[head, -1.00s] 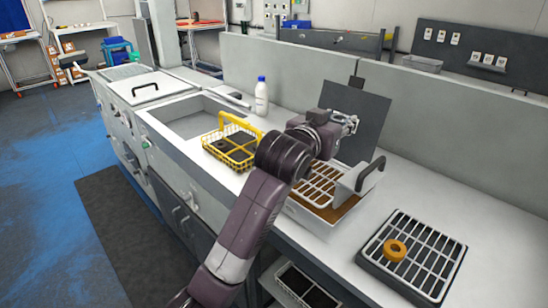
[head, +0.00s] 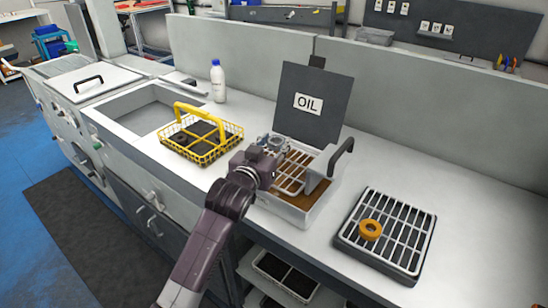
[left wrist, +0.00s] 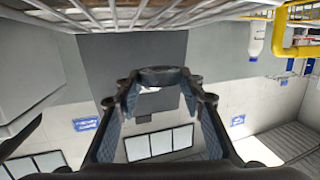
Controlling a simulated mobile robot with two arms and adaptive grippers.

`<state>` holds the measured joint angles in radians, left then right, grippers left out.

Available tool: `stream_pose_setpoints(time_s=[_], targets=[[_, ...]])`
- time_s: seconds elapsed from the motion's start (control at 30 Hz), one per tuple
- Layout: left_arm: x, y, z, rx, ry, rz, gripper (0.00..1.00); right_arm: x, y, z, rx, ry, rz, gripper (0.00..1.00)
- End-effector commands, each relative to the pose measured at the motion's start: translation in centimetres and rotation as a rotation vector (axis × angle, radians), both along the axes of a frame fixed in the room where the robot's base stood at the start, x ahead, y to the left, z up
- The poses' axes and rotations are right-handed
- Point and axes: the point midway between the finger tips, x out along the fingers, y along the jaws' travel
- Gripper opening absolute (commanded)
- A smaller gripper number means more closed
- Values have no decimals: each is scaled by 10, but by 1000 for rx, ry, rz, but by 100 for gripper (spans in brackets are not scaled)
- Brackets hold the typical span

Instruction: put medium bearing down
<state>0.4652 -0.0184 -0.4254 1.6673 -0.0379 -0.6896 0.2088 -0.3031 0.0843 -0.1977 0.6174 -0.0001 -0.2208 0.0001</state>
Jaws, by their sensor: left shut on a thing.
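My left gripper (head: 275,146) is at the left end of the oil tray (head: 325,206), low by its wire grate. In the left wrist view its two padded fingers (left wrist: 160,85) are closed on a dark, curved piece, the medium bearing (left wrist: 163,75), held at the fingertips. The bearing is seen edge-on there, and I cannot make it out clearly in the head view. I cannot tell whether it touches the grate. An orange ring (head: 370,229) lies on the dark rack (head: 402,242) at the right. My right gripper is not in view.
A dark panel marked OIL (head: 312,104) stands behind the tray, and a grey block with a black handle (head: 341,156) stands at its right. A yellow wire basket (head: 203,157) with dark parts is to the left. A white bottle (head: 218,82) stands behind it.

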Motion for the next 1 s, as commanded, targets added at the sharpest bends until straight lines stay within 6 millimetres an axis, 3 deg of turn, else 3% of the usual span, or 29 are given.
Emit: stream_pose_setpoints(time_s=[0.4,0.83,0.87,1.0], targets=[[0,0,-48,-1,-1,0,8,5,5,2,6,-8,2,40],[0,0,-54,-1,-2,0,8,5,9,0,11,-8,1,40],[0,0,-54,0,-1,0,39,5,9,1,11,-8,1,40],[0,0,-54,0,-1,0,54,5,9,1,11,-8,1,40]])
